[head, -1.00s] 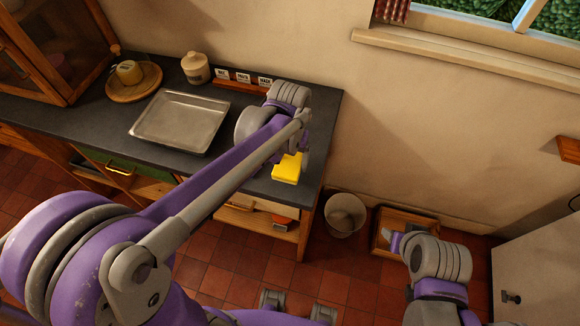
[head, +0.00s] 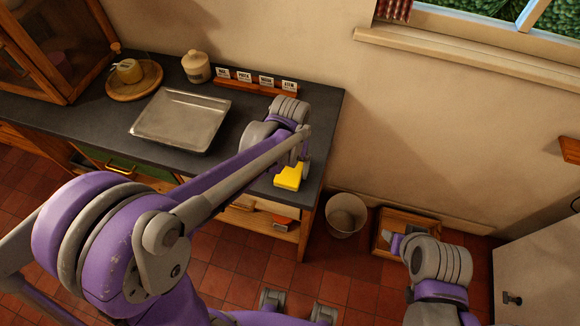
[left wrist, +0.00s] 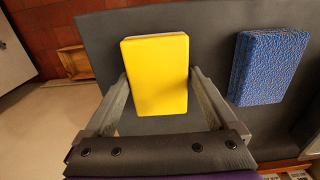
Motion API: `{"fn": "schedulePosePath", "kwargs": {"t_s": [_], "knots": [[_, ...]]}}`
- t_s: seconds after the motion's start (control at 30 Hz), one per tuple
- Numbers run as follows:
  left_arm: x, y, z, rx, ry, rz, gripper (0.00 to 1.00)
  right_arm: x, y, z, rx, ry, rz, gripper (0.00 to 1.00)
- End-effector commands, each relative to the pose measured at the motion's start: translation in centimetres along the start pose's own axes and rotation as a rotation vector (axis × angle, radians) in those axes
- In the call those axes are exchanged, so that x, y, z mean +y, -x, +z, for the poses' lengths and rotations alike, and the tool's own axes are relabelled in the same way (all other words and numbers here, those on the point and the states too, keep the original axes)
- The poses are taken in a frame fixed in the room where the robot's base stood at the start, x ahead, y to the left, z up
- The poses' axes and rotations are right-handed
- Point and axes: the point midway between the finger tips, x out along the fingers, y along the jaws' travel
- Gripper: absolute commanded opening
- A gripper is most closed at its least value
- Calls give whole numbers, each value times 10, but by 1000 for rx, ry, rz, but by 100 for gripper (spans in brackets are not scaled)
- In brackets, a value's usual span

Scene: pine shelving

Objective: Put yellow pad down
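The yellow pad (head: 288,177) is over the dark countertop (head: 228,172), near its right front corner. In the left wrist view the pad (left wrist: 158,75) lies between the two fingers of my left gripper (left wrist: 158,82), which sit close against its sides. The gripper looks shut on it. The pad is at or just above the counter; I cannot tell if it touches. My left gripper (head: 300,172) is partly hidden by its own arm in the head view. My right gripper (head: 394,243) hangs low on the right, away from the counter; its fingers are unclear.
A blue sponge (left wrist: 268,67) lies beside the yellow pad. A metal tray (head: 180,120), a lidded jar (head: 196,68) and a rack of labelled cards (head: 256,84) stand on the counter. A bin (head: 346,214) and wooden crate (head: 404,222) are on the floor.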

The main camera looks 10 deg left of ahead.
Motion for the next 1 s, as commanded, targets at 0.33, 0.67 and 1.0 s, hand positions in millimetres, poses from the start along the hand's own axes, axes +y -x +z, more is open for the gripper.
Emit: {"fn": "schedulePosePath", "kwargs": {"t_s": [0.33,0.67,1.0], "knots": [[1,23,0,0,-2,2,100,0,5,-5,4,0,0,52],[1,94,0,1,-2,2,100,0,11,-12,11,0,0,52],[-4,123,8,22,1,4,100,0,13,-14,13,0,0,52]]}}
